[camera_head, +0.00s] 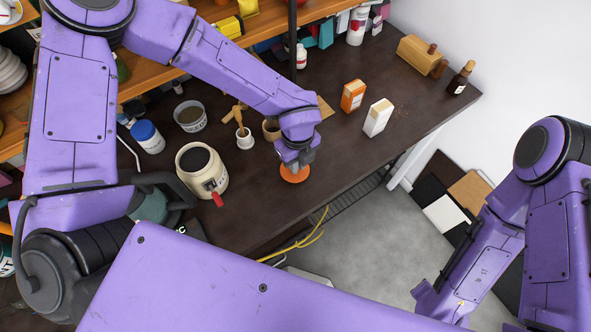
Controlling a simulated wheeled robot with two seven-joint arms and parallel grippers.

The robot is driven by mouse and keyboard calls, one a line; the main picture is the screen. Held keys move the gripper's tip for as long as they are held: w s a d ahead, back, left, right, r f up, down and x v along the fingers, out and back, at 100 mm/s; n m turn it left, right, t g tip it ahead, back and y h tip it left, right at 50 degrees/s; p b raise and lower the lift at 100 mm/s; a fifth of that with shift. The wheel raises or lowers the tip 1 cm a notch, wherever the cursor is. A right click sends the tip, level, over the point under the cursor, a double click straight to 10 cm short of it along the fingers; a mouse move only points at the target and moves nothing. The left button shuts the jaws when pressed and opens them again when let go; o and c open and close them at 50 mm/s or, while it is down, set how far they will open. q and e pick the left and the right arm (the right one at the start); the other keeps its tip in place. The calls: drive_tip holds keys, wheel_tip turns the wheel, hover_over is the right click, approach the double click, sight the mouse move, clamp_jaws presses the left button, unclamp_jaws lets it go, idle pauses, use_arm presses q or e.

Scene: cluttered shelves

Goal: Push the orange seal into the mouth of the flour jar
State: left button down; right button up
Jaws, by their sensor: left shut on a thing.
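The orange seal (294,174) is a round orange disc low over the dark table, near its front edge. My left gripper (298,160) reaches down from above and is shut on the seal. I cannot tell whether the seal touches the table. A cream jar (217,176) stands upright to the left of the gripper, with a dark round top and a red piece low on its front; it appears to be the flour jar. The seal is beside the jar and apart from it. My right arm shows at the right, but its gripper is out of view.
Behind the jar stand a grey tub (191,121), a white mortar with a wooden pestle (244,139) and a blue-lidded jar (149,138). An orange carton (353,96) and a white carton (377,118) stand to the right. The table between seal and jar looks clear.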

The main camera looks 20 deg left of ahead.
use_arm(q)
drive_tip(key=shift+w+a, duration=0.3)
drive_tip(key=shift+w, duration=0.1)
drive_tip(key=c, duration=1.1)
unclamp_jaws()
drive_tip(key=shift+s+r, duration=0.2)
drive_tip(key=shift+r, duration=0.05)
drive_tip(key=shift+s+r, duration=0.2)
drive_tip(key=shift+s, duration=0.15)
drive_tip(key=shift+w+d+r, duration=0.1)
drive_tip(key=shift+r, duration=0.05)
wheel_tip(320, 180, up, 10)
drive_tip(key=shift+r+b, duration=0.15)
drive_tip(key=shift+b, duration=0.65)
use_arm(e)
drive_tip(key=shift+w+a+f, duration=0.1)
drive_tip(key=shift+w+f, duration=0.2)
drive_tip(key=shift+f, duration=0.55)
